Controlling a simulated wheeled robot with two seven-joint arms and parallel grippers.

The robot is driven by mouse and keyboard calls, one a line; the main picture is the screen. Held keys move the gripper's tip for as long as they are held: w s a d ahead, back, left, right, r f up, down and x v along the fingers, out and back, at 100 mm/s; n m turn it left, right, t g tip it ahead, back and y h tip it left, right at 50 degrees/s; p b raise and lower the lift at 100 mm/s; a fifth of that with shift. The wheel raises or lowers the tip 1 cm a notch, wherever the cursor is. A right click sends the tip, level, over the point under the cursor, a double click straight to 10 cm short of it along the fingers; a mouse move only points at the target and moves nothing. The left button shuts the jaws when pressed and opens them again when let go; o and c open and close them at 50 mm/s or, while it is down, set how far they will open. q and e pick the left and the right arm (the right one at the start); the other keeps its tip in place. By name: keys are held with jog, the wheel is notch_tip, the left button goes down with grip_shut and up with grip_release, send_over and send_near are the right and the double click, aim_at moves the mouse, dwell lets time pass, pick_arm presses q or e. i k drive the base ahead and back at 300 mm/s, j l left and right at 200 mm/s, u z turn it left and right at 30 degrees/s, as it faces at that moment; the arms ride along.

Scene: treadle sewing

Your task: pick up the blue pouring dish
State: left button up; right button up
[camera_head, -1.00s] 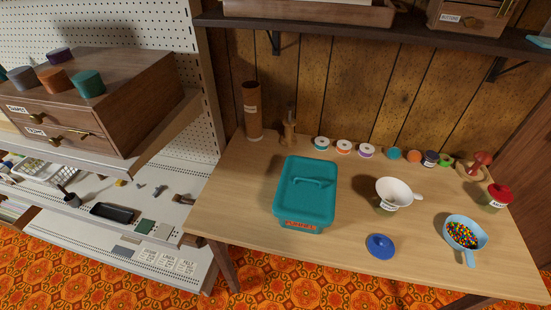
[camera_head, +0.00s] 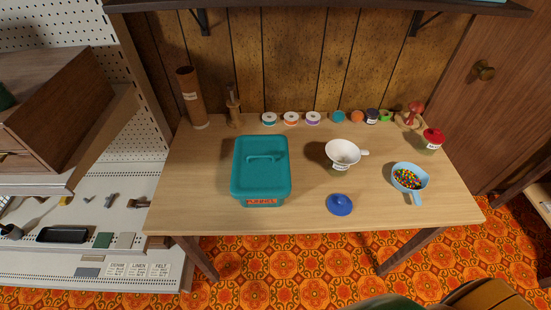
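The light-blue pouring dish (camera_head: 421,184) stands at the right part of the wooden table. It holds many small coloured beads, and its handle points toward the front edge. Neither of my grippers shows in the head view, so their state is hidden.
On the table (camera_head: 190,190) are a teal lidded box (camera_head: 261,165), a white funnel (camera_head: 342,152) on a jar, a blue lid (camera_head: 339,204), a red-topped jar (camera_head: 432,138) and a row of spools (camera_head: 291,118) at the back. A shelf (camera_head: 320,10) overhangs the back. Clear tabletop lies around the blue lid.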

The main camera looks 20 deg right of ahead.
aim_at(425, 177)
jog(key=z, duration=1.8)
